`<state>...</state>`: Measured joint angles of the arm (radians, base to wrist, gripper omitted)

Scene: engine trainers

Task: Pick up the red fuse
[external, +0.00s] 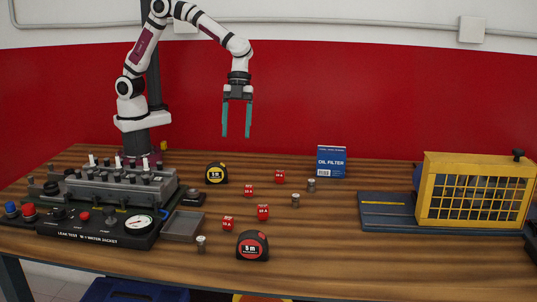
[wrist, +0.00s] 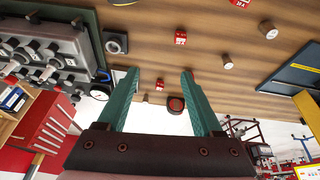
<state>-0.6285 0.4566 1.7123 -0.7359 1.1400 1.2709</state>
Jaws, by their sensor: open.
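Several small red fuses with white lettering lie on the wooden table: one at the back (external: 280,176), one left of it (external: 249,190), one in the middle (external: 263,212) and one nearer the front (external: 227,223). My gripper (external: 236,134) is open and empty, fingers pointing down, high above the table. In the wrist view, one red fuse (wrist: 160,85) shows between the teal fingers (wrist: 160,73), well beyond them. Another red fuse (wrist: 181,39) lies past the tips, and one is partly cut off at the top edge (wrist: 240,3).
Small metal cylinders (external: 295,200) stand among the fuses. A yellow tape measure (external: 216,173), a red-black tape measure (external: 253,246) and a blue oil filter box (external: 332,161) are nearby.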

